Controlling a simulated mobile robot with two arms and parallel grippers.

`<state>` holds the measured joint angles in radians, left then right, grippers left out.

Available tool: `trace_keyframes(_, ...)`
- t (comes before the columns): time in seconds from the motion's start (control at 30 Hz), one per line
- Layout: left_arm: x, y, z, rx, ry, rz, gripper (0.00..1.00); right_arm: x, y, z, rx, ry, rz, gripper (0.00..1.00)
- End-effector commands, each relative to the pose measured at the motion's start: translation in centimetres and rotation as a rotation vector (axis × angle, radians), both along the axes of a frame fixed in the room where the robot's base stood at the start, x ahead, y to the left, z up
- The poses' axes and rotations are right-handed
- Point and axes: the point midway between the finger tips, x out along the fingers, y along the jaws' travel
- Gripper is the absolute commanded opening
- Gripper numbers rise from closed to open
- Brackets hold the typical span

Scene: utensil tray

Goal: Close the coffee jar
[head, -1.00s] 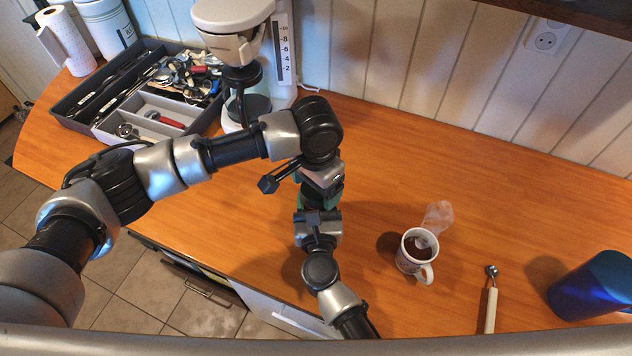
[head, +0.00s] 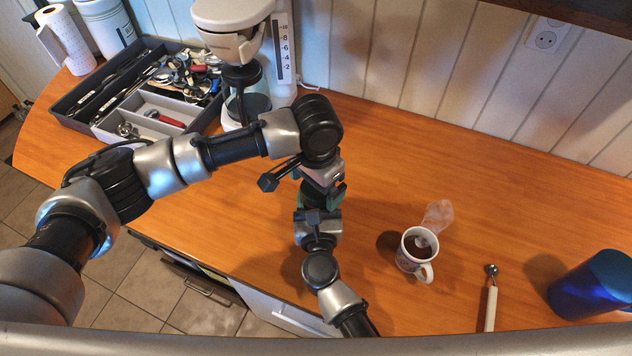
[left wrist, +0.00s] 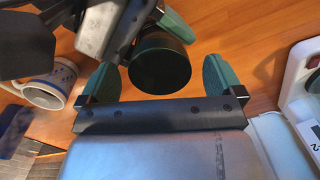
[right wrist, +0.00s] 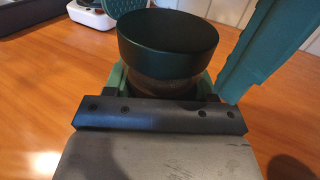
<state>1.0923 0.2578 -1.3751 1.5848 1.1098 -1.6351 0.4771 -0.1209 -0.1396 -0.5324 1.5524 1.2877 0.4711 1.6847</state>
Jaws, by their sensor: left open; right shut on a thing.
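The coffee jar (right wrist: 165,85) stands upright in the right wrist view, with a dark green round lid (right wrist: 168,38) sitting on its top. Whether the lid is screwed tight cannot be told. My right gripper (right wrist: 160,88) is shut around the jar's body, just below the lid. My left gripper (left wrist: 158,80) is open above the lid; its green fingers are on either side of the lid (left wrist: 160,70), apart from it. In the head view the jar is mostly hidden behind my arms.
A mug of dark coffee (head: 409,262) and a long-handled scoop (head: 491,300) lie right of my arms, with a blue container (head: 592,286) beyond. A utensil tray (head: 75,125) and a coffee machine (head: 236,55) stand at the back left. The counter's back middle is clear.

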Motion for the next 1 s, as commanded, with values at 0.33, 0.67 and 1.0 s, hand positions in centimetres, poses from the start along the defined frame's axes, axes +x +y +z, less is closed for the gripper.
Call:
trace_keyframes(0.33,0.1,-0.1,5.9,-0.004,-0.005,-0.001,0.95,0.0,0.0,0.0,0.000,-0.001,0.000,0.00)
trace_keyframes(0.67,0.1,0.0,11.2,-0.001,-0.001,-0.001,0.95,0.0,0.0,0.0,0.000,-0.001,0.000,0.00)
trace_keyframes(1.0,0.0,0.0,11.9,-0.001,-0.001,0.000,0.95,0.0,0.0,0.0,0.000,-0.001,0.000,0.00)
